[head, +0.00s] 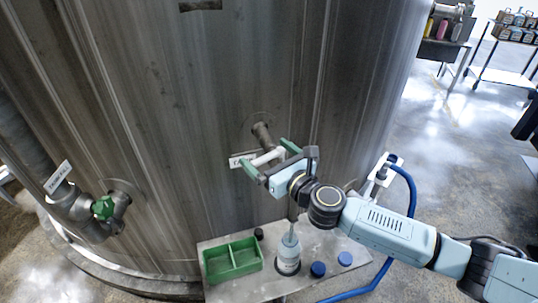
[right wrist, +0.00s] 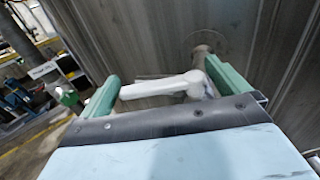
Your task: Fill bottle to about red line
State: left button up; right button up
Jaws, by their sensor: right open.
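The bottle (head: 288,262), pale with a tapered neck, stands upright on a small metal table below the tap. Its red line and fill level are too small to make out. The tap pipe (head: 262,132) comes out of the big steel tank, and its white lever handle (head: 268,157) points left. My right gripper (head: 270,156) is open, with its green fingers on either side of the handle. In the right wrist view the white handle (right wrist: 160,88) lies across the gap between the fingers of the gripper (right wrist: 163,72). My left gripper is not in view.
The metal table (head: 238,292) also holds a green divided tray (head: 234,260), a black cap (head: 258,234) and two blue caps (head: 318,269) (head: 345,259). A green-handled valve (head: 103,208) sits on the tank at left.

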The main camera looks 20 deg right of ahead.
jog(key=shift+c, duration=0.3)
jog(key=c, duration=1.1)
jog(key=m+h+p, duration=0.1)
jog(key=h+p, duration=0.1)
jog(key=shift+w+a+r+m+t+p, duration=0.2)
jog(key=shift+m+t+p, duration=0.1)
jog(key=shift+m, duration=0.1)
jog(key=h, duration=0.1)
jog(key=m+h, duration=0.1)
jog(key=shift+w+f+h+p, duration=0.1)
jog(key=shift+w+h+p, duration=0.15)
jog(key=shift+h+p, duration=0.05)
jog(key=shift+w+d+m+h, duration=0.1)
jog(key=shift+m+h, duration=0.4)
jog(key=shift+h, duration=0.1)
jog(key=shift+f, duration=0.1)
jog(key=o, duration=1.2)
jog(key=shift+c, duration=0.2)
